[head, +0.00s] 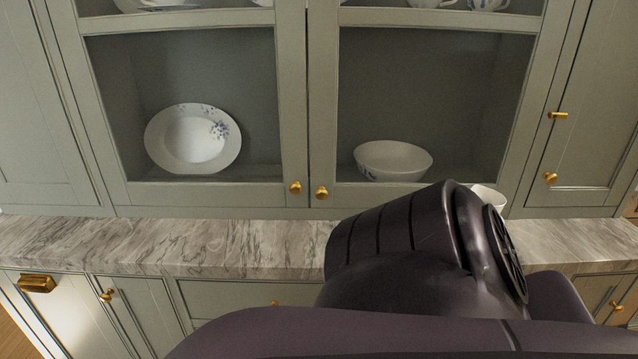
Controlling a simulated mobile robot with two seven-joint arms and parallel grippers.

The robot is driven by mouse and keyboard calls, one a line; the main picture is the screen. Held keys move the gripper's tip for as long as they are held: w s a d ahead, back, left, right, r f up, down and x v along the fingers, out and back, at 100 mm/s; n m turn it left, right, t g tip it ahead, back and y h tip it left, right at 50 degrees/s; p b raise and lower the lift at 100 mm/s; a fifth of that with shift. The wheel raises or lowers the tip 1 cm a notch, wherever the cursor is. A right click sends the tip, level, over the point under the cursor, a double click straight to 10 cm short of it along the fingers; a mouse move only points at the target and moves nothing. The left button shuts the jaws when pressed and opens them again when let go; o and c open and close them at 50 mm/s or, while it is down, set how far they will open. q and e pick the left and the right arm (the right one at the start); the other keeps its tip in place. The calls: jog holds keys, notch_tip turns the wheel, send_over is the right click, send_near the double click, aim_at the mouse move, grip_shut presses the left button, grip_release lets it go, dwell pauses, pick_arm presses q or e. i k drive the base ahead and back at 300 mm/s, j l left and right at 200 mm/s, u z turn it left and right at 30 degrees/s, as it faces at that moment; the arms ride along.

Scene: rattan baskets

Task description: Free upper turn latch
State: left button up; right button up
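A small gold turn latch (558,115) sits on the upper cabinet at the right, at the left edge of a solid green-grey door (590,135). Its bar lies roughly horizontal, near the seam between door and frame. A round gold knob (550,178) is below it on the same door. The door looks shut. Neither of my grippers is in view. A dark purple arm of mine fills the lower middle and right, below the latch and apart from it in the picture.
Two glass-front doors with gold knobs (295,187) (321,192) hold a patterned plate (193,139) and a white bowl (393,160). A marble counter (150,244) runs below, above drawers and lower doors. A white vessel (488,196) is partly hidden behind my arm.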

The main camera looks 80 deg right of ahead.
aim_at(552, 114)
jog(key=z, duration=3.15)
